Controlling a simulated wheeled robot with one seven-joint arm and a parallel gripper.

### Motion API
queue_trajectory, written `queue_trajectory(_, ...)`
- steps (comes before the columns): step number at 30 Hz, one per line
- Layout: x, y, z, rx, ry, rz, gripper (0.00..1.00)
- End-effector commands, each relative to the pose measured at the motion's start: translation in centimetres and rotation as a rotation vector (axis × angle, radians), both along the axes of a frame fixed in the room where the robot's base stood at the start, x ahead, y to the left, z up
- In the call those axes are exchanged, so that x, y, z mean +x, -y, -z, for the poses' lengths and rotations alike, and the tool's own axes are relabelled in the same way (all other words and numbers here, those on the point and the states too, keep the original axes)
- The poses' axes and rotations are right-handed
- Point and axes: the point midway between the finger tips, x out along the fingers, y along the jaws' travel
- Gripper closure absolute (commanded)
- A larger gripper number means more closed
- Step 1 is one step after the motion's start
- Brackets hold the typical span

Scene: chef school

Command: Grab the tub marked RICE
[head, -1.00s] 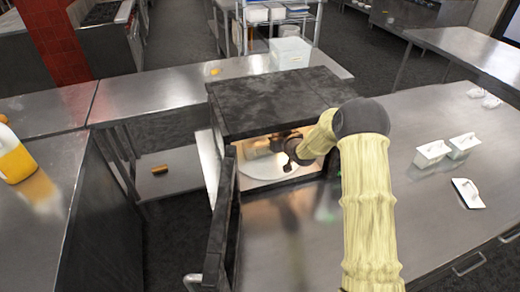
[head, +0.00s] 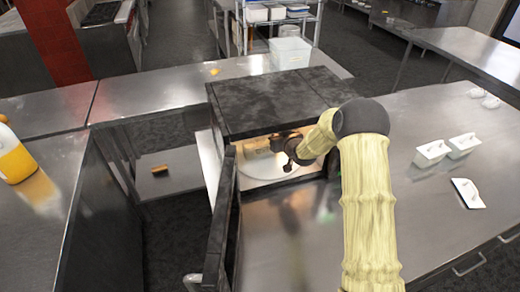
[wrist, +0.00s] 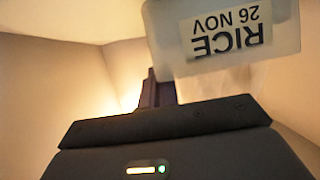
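The tub marked RICE (wrist: 225,32) is pale and translucent, with a white label reading RICE 26 NOV. It shows upside down at the top of the wrist view, close to my gripper (wrist: 160,90). One dark finger shows beside the tub's lower edge. The other finger is not distinguishable, so I cannot tell whether they grip it. In the head view my gripper (head: 280,144) reaches inside an open dark oven-like box (head: 265,100), above a round white plate (head: 262,172). The tub is hard to make out there beside my gripper.
The box's door (head: 224,215) hangs open at its left front. The counter in front of the box is mostly clear.

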Motion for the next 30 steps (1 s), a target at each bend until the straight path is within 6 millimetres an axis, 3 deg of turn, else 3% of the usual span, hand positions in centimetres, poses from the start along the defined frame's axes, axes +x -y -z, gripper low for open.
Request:
queue_trajectory(14, 0.0, 0.0, -0.2, 0.001, 0.003, 0.000, 1.00)
queue_trajectory(20, 0.1, 0.0, -1.6, 0.001, 0.005, 0.000, 1.00)
queue_trajectory(24, 0.1, 0.0, -3.6, 0.001, 0.007, 0.002, 1.00)
queue_trajectory(30, -3.2, 1.6, -3.4, -0.001, 0.000, 0.002, 1.00)
